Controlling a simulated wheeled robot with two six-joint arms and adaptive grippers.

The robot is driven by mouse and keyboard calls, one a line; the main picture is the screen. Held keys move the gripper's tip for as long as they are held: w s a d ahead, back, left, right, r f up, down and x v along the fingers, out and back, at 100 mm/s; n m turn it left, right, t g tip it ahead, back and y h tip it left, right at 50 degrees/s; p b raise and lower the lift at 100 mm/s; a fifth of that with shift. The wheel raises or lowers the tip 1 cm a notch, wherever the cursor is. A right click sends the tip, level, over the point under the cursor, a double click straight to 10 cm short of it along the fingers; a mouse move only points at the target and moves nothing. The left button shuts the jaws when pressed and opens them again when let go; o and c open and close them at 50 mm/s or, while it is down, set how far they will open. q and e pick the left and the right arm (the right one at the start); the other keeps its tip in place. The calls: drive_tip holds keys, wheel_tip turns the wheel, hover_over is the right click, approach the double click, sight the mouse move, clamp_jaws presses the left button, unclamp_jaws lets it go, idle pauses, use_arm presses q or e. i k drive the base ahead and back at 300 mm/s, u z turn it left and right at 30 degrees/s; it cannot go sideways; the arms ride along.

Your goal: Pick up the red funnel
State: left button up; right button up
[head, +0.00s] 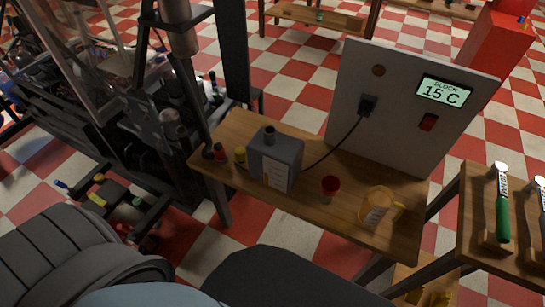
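Neither of my grippers can be made out in the head view, and nothing is seen touching the funnel.
A pale panel (385,110) reading "BLOCK 15 C" stands at the table's back, with a cable to the grey box. Small red and yellow items (221,152) sit at the left end. Dark machinery crowds the left.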

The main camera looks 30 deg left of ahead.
sight(330, 185)
drive_tip(key=z, duration=2.4)
drive_tip(key=i, duration=1.7)
drive_tip(key=u, duration=3)
